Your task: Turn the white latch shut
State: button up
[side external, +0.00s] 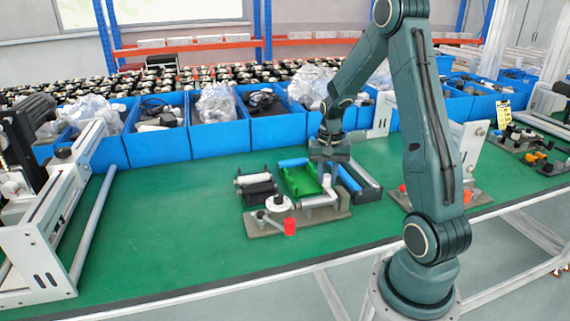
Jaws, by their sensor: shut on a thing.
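A white latch (319,201) sits on a grey-brown base plate (335,215) on the green bench. Its arm lies roughly level and an upright white handle (326,184) stands at its right end. My gripper (327,173) points down from above and is shut on the top of this handle. The fingertips are small and partly merge with the handle, so the exact contact is hard to see.
Left on the plate are a white round knob (279,203) and a lever with a red end (290,227). A green tray (300,181), a black part (257,190) and a blue bar (349,178) lie close behind. Blue bins (218,136) line the back. The bench's left middle (165,215) is clear.

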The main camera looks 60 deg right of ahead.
dwell(0.3)
jog(key=o, duration=1)
jog(key=shift+r, duration=0.1)
notch_tip(320, 180, up, 14)
jog(key=shift+f, duration=0.15)
jog(key=shift+a, duration=0.1)
